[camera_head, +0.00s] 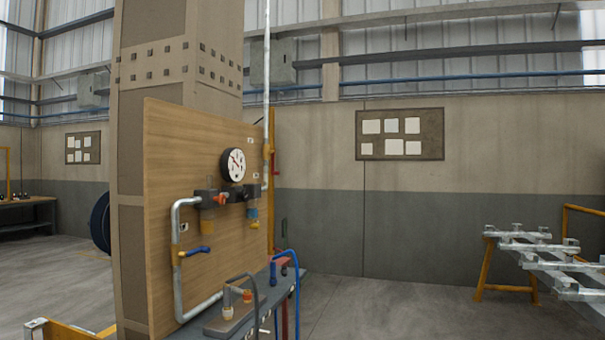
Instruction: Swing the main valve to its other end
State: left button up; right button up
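A wooden panel (160,150) stands on a beige column and carries pipework. On its left vertical grey pipe is a valve with a blue lever handle (197,251) pointing right, about level, across the pipe. Higher up at the panel's right edge, a red lever (276,157) hangs by a yellow fitting on the tall vertical pipe (267,80). No label shows which of these is the main valve. A round white gauge (232,165) sits above dark regulator blocks with a red-orange part (220,199). Neither of my grippers is in view.
Below the panel, a grey bench (215,322) holds fittings and hoses, including a blue hose (297,285) looping down its right side. A metal rack with yellow legs (486,270) stands at right. The floor (400,312) between them is clear.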

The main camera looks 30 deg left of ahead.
aim_at(274, 173)
jog(key=z, duration=0.1)
jog(key=i, duration=1.55)
jog(key=u, duration=0.35)
